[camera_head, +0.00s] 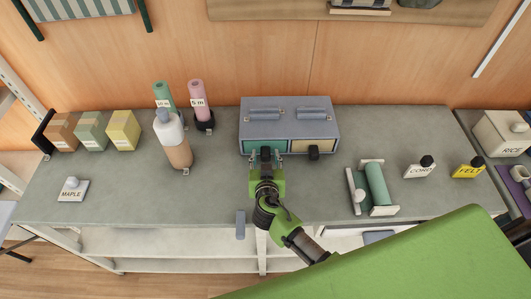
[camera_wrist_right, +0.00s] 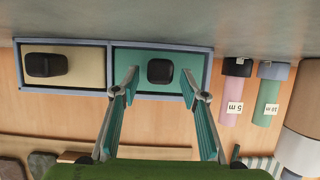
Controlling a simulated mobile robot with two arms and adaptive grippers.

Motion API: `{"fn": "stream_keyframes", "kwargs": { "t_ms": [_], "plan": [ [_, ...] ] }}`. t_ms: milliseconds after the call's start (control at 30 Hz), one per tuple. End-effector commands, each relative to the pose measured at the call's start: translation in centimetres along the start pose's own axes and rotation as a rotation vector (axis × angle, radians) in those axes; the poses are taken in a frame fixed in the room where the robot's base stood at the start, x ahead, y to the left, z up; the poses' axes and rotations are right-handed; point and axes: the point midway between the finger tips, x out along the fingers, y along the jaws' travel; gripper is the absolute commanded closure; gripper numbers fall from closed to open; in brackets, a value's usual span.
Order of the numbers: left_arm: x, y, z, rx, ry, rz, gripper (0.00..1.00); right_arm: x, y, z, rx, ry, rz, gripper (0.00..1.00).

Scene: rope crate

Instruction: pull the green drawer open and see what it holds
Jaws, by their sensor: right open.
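The green drawer (camera_head: 261,147) is the left front of a blue-grey two-drawer box (camera_head: 290,106) on the bench. In the right wrist view the picture is turned over, and the green drawer (camera_wrist_right: 178,81) shows with its black knob (camera_wrist_right: 160,71). The drawer looks shut, so its contents are hidden. My right gripper (camera_head: 266,158) is in front of the green drawer. In the wrist view its fingers (camera_wrist_right: 160,88) are spread either side of the knob, with gaps to it. I cannot tell how far they are from the drawer face. My left gripper is not in view.
A yellow drawer (camera_head: 308,146) with a black knob (camera_head: 314,153) is beside the green one. A bottle (camera_head: 177,147) and two rolls stand to the left. A green roll on a stand (camera_head: 377,184) is to the right. Bench room is clear in front of the box.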

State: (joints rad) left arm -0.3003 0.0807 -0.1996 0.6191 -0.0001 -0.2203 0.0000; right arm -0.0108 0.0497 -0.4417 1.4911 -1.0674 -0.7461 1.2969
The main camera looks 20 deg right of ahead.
Motion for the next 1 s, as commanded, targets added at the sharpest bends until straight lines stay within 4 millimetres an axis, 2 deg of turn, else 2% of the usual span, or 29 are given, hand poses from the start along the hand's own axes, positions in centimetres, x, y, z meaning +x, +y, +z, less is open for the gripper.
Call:
{"fn": "stream_keyframes", "kwargs": {
  "t_ms": [167,467,600,633,833,1000],
  "plan": [
    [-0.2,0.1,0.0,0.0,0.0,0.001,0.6,1.0,0.1,0.0,-0.001,0.0,0.001,0.6],
    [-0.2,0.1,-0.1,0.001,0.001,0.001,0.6,1.1,0.1,0.0,-0.001,0.0,0.001,0.6],
    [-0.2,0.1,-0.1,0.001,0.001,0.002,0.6,1.1,0.1,0.0,-0.001,-0.001,0.001,0.96],
    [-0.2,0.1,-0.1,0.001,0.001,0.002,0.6,1.1,0.1,0.0,-0.001,-0.001,0.001,1.0],
    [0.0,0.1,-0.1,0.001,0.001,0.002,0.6,0.7,0.0,0.3,0.0,-0.002,-0.001,1.0],
    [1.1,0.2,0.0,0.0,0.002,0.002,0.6,-1.9,-0.1,1.9,0.002,-0.004,-0.004,1.0]
  ]
}}
